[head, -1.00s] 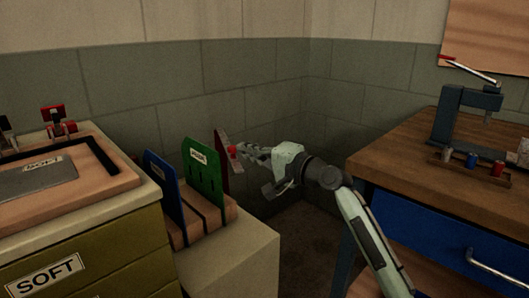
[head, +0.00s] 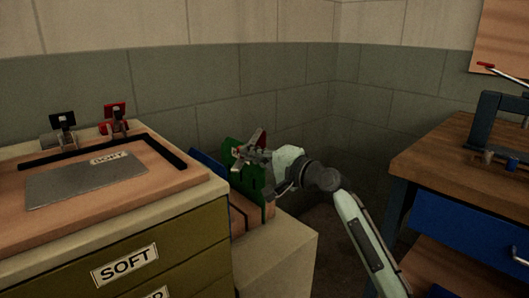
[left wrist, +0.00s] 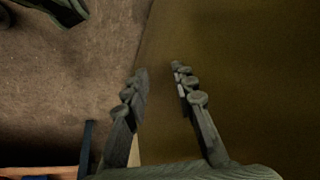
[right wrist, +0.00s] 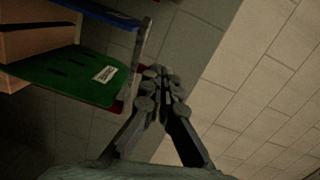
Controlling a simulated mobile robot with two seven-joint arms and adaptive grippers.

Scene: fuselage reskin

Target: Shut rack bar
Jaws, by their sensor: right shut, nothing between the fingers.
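The rack (head: 237,215) stands on a pale ledge and holds a blue panel (head: 207,168) and a green panel (head: 246,185) upright. The rack bar (head: 258,140), greyish with red parts, shows tilted in front of the green panel's upper part. In the right wrist view the bar (right wrist: 141,50) runs across the ends of the blue and green panels. My right gripper (head: 258,156) is shut and empty, its tips close beside the bar (right wrist: 163,75); I cannot tell whether they touch. My left gripper (left wrist: 158,68) is open and empty, seen only in its wrist view.
A drawer cabinet (head: 165,240) labelled SOFT stands left of the rack, with a grey sheet (head: 88,180) and clamps on top. A wooden workbench (head: 450,150) with a blue drawer is at the right. The wall is close behind the rack.

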